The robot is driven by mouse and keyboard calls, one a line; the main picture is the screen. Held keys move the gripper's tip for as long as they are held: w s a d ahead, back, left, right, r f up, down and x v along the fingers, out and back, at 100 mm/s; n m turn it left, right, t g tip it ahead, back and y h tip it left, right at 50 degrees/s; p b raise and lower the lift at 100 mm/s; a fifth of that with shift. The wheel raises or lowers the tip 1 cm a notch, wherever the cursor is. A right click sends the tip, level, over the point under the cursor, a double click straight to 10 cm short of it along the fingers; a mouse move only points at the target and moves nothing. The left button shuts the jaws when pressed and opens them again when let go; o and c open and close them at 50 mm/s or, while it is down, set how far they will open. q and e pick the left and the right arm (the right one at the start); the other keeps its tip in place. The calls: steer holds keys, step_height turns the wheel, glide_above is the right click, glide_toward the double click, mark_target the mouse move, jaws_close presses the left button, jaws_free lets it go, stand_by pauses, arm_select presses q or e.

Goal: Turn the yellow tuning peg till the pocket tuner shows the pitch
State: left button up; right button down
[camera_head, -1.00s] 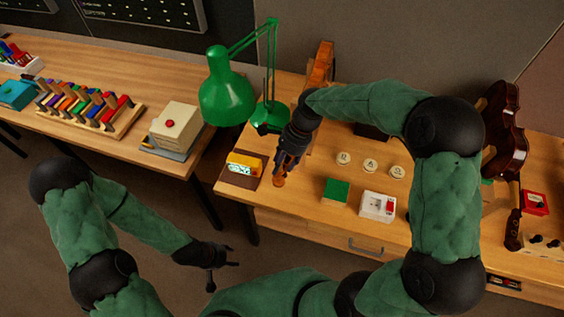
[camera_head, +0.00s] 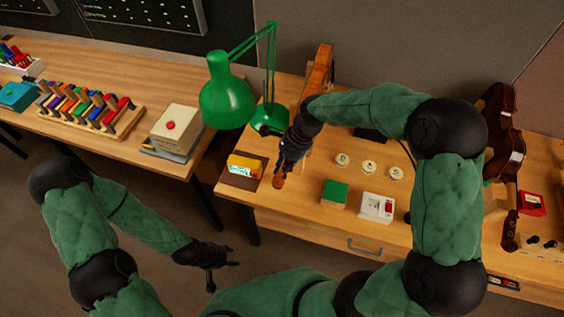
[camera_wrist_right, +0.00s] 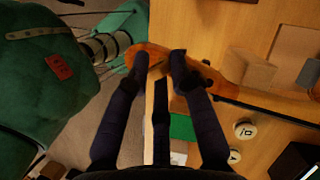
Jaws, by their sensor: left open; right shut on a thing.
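The violin's orange-brown body (camera_head: 320,68) stands behind my right arm on the bench, and its scroll end (camera_head: 278,182) shows below my right gripper (camera_head: 281,164). In the right wrist view, the wooden neck end (camera_wrist_right: 200,75) lies across the fingertips of the right gripper (camera_wrist_right: 164,62). The right gripper is shut at the pegs; its fingers mostly hide the yellow tuning peg. The yellow pocket tuner (camera_head: 243,163) lies on a dark brown mat (camera_head: 238,183), left of the scroll. Its lit display is too small to read. My left gripper (camera_head: 225,275) is open and empty, away from the bench.
A green lamp (camera_head: 228,103) stands behind the tuner, close to my right gripper. Round lettered discs (camera_head: 369,167), a green block (camera_head: 335,193) and a white box (camera_head: 377,207) lie to the right. A dark violin (camera_head: 503,135) stands at the far right.

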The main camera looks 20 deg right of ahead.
steer(key=m+p, duration=0.1)
steer(key=m, duration=0.1)
steer(key=m+t+p, duration=0.1)
steer(key=p, duration=0.1)
steer(key=shift+s+r+m, duration=0.15)
steer(key=shift+r+m, duration=0.05)
steer(key=shift+m, duration=0.2)
steer(key=shift+f+m+t+h+p, duration=0.15)
steer(key=shift+m+t+p, duration=0.15)
steer(key=shift+m+p, duration=0.35)
steer(key=shift+m+t+h+p, duration=0.15)
steer(key=shift+m+t+p, duration=0.25)
steer(key=shift+p, duration=0.4)
steer(key=c, duration=1.1)
jaws_free()
steer(key=shift+a, duration=0.1)
